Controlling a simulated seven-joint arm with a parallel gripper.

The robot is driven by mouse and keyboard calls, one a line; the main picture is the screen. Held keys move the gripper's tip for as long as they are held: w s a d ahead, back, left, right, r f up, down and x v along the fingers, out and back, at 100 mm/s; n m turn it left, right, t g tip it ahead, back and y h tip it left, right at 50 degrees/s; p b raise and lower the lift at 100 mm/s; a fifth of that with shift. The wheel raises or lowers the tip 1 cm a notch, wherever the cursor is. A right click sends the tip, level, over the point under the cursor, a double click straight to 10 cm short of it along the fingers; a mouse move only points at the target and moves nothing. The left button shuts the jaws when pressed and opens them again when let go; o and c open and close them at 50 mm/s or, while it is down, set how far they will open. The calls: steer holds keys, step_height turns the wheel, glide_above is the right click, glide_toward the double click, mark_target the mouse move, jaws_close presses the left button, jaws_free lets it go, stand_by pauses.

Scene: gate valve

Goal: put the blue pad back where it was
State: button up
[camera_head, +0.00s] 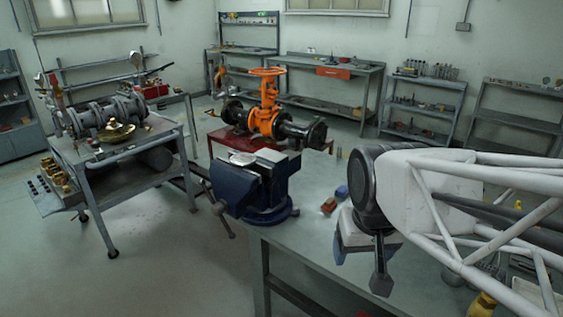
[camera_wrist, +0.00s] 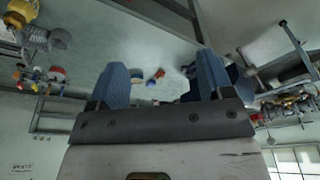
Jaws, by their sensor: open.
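A small blue item (camera_head: 341,192), which may be the blue pad, lies on the workbench beside a small red item (camera_head: 328,206), to the right of the vise. Small blue (camera_wrist: 150,82) and red (camera_wrist: 157,74) items also show between my fingers in the wrist view, beyond the tips. They are too small to make out in detail. My gripper (camera_wrist: 162,62) is open, with two blue ribbed fingers wide apart and nothing between them. In the head view my gripper hangs over the bench, right of the blue item and apart from it; my wrist hides part of the bench.
A dark blue vise (camera_head: 255,185) stands at the bench's left corner. Behind it is an orange gate valve (camera_head: 266,115) on black pipe. A cart with pipework (camera_head: 110,115) stands at left. Shelves line the back wall. Yellow-handled tools (camera_head: 483,303) lie at lower right.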

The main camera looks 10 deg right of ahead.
steer(key=shift+s+a+f, duration=0.1)
steer(key=shift+s+f, duration=0.15)
steer(key=shift+s, duration=0.35)
steer(key=shift+s+f, duration=0.25)
steer(key=shift+s, duration=0.3)
steer(key=shift+s+a+f, duration=0.1)
steer(key=shift+s+f, duration=0.15)
steer(key=shift+s, duration=0.35)
